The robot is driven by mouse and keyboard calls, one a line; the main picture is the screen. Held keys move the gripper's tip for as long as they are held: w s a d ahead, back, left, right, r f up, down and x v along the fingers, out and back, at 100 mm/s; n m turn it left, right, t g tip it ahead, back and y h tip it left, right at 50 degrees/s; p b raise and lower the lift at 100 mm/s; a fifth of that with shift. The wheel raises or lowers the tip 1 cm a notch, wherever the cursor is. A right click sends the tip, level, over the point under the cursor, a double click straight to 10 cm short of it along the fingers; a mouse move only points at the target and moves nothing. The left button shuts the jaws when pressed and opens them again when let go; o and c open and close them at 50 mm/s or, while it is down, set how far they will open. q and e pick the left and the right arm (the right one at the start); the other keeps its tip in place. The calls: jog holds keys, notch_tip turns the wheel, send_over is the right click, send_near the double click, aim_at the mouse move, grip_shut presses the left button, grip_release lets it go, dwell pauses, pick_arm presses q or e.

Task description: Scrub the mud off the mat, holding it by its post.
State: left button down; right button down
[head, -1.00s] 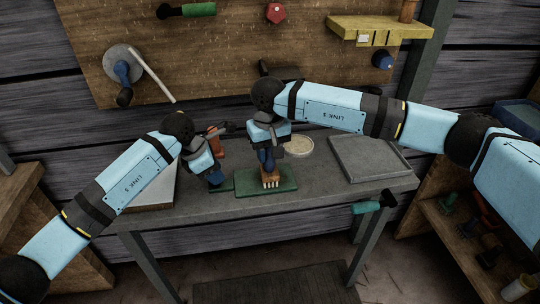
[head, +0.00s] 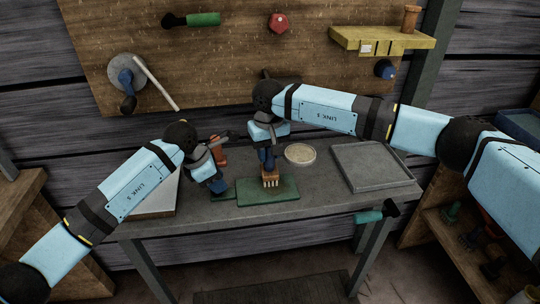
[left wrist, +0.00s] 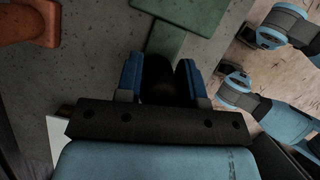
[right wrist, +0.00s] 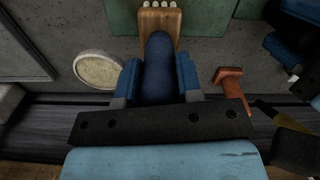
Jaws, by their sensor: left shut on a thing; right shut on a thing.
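The green mat (head: 283,193) lies flat on the grey bench, with a narrower green tab (left wrist: 165,38) at its left end. No mud can be made out on the parts that show. My left gripper (head: 219,188) is shut on the dark post (left wrist: 158,78) at the tab. My right gripper (head: 267,165) is shut on the blue handle (right wrist: 158,65) of a brush. The brush's wooden head (head: 270,179) and pale bristles point down at the middle of the mat. Whether the bristles touch it is hard to tell.
A round pale dish (head: 300,153) and a grey tray (head: 372,166) are on the bench to the right. An orange object (head: 218,150) stands behind the grippers. A teal-handled tool (head: 370,216) is at the front edge. A white-topped board (head: 155,196) lies left.

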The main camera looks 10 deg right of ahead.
jog(key=shift+w, duration=0.1)
dwell(0.3)
jog(key=shift+s+f, duration=0.15)
jog(key=shift+s, duration=1.35)
jog(key=shift+s, duration=0.15)
jog(key=shift+s, duration=1.4)
jog(key=shift+r, duration=0.3)
jog(key=shift+r, duration=0.65)
notch_tip(320, 180, up, 5)
jog(key=shift+r, duration=0.1)
